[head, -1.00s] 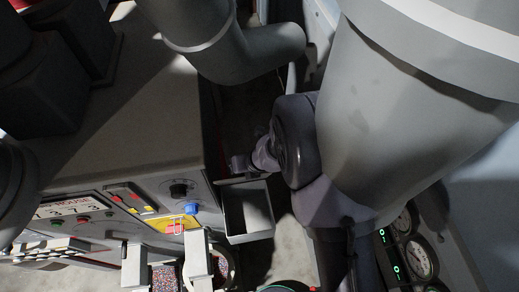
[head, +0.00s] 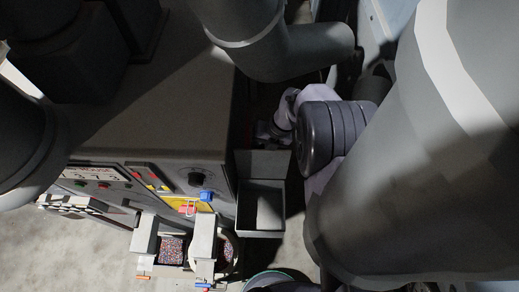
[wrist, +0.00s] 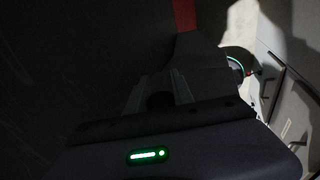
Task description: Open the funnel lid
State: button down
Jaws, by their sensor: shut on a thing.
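My gripper (head: 268,132) is at the side of the grey machine, just above and behind an open grey box (head: 261,232) in the head view. My arm partly covers it. In the wrist view the gripper fingers (wrist: 160,92) are close together on a small dark part, in deep shadow. I take this part to be on the funnel lid, but its outline is too dark to make out. A large dark surface fills the left of the wrist view. I cannot pick out the funnel itself with certainty.
The machine's control panel has a dark knob (head: 201,179) and a blue padlock-like piece (head: 207,196). Below it, two grey spouts stand by bins of coloured granules (head: 172,250). A thick grey pipe (head: 290,55) hangs close above my gripper. Bare floor shows at the lower left.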

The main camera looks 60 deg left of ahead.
jog(key=shift+s+d+f, duration=0.1)
jog(key=shift+d+f, duration=0.15)
jog(key=c, duration=1.1)
grip_release()
jog(key=shift+a, duration=0.1)
jog(key=shift+r, duration=0.1)
jog(key=b+v, duration=0.3)
jog(key=v, duration=1.4)
jog(key=shift+r, duration=0.25)
jog(key=shift+a, duration=0.1)
